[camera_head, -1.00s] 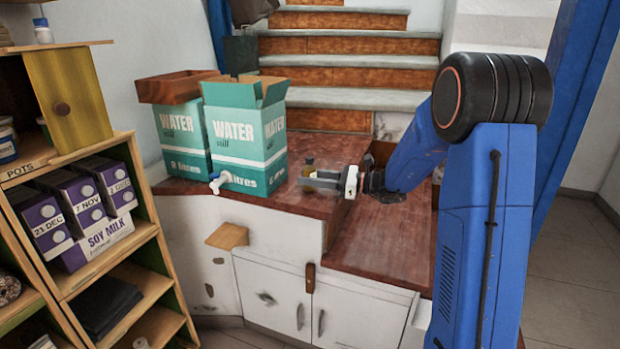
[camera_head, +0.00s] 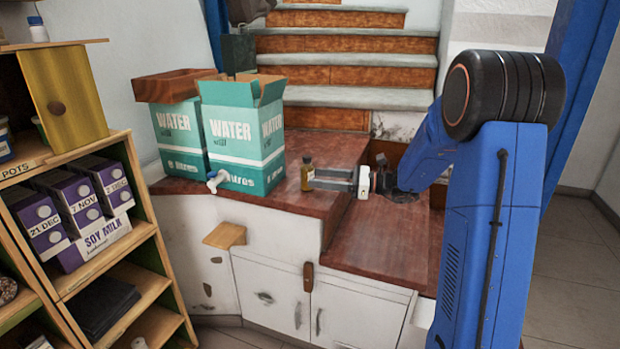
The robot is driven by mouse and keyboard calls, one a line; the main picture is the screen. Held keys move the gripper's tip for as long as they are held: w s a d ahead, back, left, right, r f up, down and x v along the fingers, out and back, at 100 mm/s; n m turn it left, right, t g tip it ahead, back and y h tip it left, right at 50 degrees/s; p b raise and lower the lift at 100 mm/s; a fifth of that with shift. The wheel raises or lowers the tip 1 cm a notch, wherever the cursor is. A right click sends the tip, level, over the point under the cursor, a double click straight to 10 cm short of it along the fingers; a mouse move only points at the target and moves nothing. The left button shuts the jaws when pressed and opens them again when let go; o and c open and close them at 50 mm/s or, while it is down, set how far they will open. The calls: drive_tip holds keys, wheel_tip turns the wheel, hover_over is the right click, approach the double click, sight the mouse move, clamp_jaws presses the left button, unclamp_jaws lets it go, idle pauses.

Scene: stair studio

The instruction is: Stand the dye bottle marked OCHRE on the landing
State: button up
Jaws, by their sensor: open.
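A small brown bottle with a dark cap (camera_head: 307,174) stands upright on the upper level of the reddish-brown platform (camera_head: 303,202), at the foot of the stairs. The writing on its label is too small to read, so I cannot confirm OCHRE. My gripper (camera_head: 320,179) is open, reaching in from the right at low height. Its fingertips are just right of the bottle; whether they touch it, I cannot tell.
Two teal WATER boxes (camera_head: 241,143) stand left of the bottle, the front one with a white tap. A lower reddish-brown level (camera_head: 385,245) lies to the right. Stairs (camera_head: 345,72) rise behind.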

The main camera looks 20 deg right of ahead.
drive_tip(key=v, duration=0.7)
drive_tip(key=s+a+f+n+g+h, duration=0.1)
drive_tip(key=s+a+n+g+h, duration=0.2)
drive_tip(key=s+a+n, duration=0.55)
drive_tip(key=s+a+f+n+g+h, duration=0.1)
drive_tip(key=s+a+n+g+h, duration=0.25)
drive_tip(key=s, duration=0.95)
drive_tip(key=s+d+f+n+t+h, duration=0.1)
drive_tip(key=s+d+n+h, duration=0.3)
drive_tip(key=s, duration=0.4)
drive_tip(key=s+d+f+n+t+h, duration=0.1)
drive_tip(key=s+d+n+t+h, duration=0.1)
drive_tip(key=s+d+n+h, duration=0.2)
drive_tip(key=shift+s+d+n+h, duration=0.4)
drive_tip(key=shift+s+n+h, duration=0.45)
drive_tip(key=shift+s+n, duration=1.25)
drive_tip(key=shift+s+f+m+t, duration=0.1)
drive_tip(key=shift+s+m+t, duration=0.15)
drive_tip(key=shift+s+m, duration=0.15)
